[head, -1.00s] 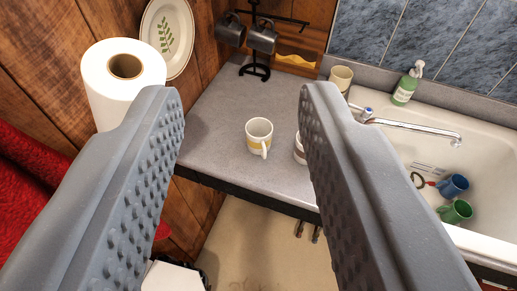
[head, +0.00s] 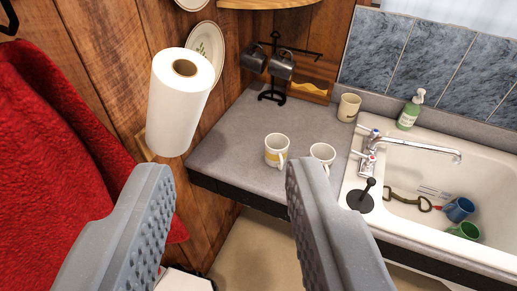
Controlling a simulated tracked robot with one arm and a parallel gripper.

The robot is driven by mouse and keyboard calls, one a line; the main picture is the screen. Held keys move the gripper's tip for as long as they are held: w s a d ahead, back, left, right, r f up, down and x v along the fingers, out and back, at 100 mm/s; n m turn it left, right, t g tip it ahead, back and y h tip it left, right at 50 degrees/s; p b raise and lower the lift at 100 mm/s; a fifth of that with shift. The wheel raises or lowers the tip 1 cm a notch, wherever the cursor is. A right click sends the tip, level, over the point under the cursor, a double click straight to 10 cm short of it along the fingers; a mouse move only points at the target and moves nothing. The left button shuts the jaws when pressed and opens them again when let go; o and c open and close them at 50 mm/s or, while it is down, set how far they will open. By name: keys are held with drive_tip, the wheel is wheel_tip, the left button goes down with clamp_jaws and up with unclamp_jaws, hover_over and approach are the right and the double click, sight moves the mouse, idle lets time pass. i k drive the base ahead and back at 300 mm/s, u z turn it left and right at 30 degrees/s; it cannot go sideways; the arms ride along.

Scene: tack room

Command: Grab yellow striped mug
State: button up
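The yellow striped mug (head: 276,150) is white with a yellow band and stands upright on the grey counter (head: 226,148). Its handle points to the lower right. My gripper (head: 228,185) is open and empty in the foreground. The mug appears beyond the fingers, between them and nearer the right finger in the picture. A second white mug (head: 322,155) stands just to its right, with its lower part hidden by the right finger.
A cream mug (head: 348,107) stands farther back. A rack with dark mugs (head: 280,68) is at the back corner. A paper towel roll (head: 178,105) hangs on the wooden wall at left. The sink (head: 410,222) at right holds a blue mug (head: 459,209) and a green mug (head: 465,231).

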sight(276, 144)
drive_tip(key=u, duration=0.1)
drive_tip(key=i, duration=0.9)
drive_tip(key=z, duration=0.4)
